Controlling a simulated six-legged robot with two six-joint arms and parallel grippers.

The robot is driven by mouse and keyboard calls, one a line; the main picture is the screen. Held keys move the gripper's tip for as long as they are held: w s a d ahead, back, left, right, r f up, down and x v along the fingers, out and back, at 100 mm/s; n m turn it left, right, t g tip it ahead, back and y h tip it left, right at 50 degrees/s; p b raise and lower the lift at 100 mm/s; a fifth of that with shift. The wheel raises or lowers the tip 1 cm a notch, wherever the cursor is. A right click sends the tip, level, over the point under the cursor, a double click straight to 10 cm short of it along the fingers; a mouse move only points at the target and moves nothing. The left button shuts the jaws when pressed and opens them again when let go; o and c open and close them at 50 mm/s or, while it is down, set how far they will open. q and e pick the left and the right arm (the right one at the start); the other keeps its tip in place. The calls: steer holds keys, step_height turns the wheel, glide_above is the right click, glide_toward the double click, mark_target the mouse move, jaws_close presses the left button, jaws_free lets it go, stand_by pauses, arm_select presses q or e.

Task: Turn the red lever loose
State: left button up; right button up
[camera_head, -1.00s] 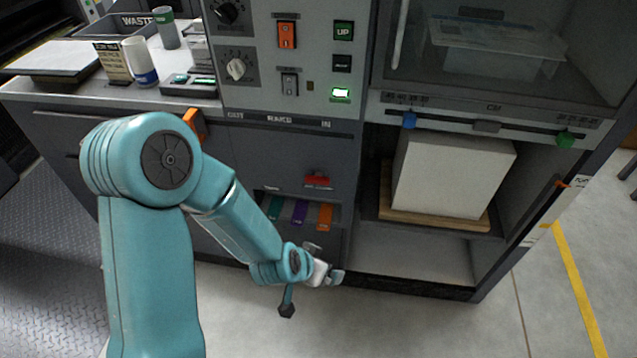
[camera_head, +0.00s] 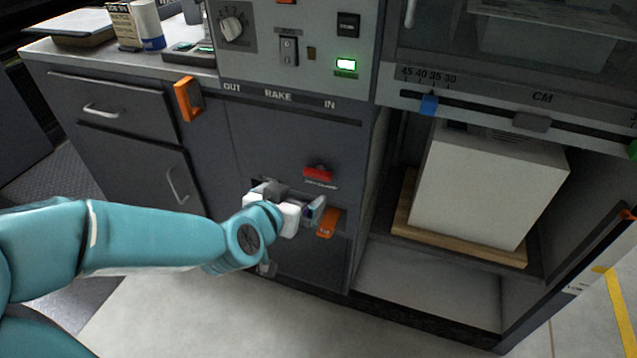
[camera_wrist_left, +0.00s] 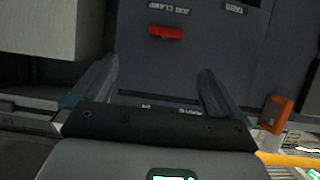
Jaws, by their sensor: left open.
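The red lever (camera_head: 318,172) sits on the dark cabinet front above a small label. In the left wrist view the red lever (camera_wrist_left: 166,32) lies beyond the fingertips, between their lines, with the label beside it. No contact with the lever shows. My right gripper is not in view.
An orange handle (camera_head: 187,99) sticks out at the cabinet's upper left. A white block (camera_head: 488,185) stands on a wooden board (camera_head: 460,241) in the open bay at right. A control panel (camera_head: 297,68) is above. Floor (camera_head: 210,310) in front is clear.

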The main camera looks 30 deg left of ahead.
arm_select(q)
steer(key=p, duration=0.4)
glide_toward(317, 173)
steer(key=x, duration=0.9)
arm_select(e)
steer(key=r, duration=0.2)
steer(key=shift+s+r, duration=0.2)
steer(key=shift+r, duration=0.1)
arm_select(q)
steer(key=shift+b, duration=0.3)
steer(key=c, duration=1)
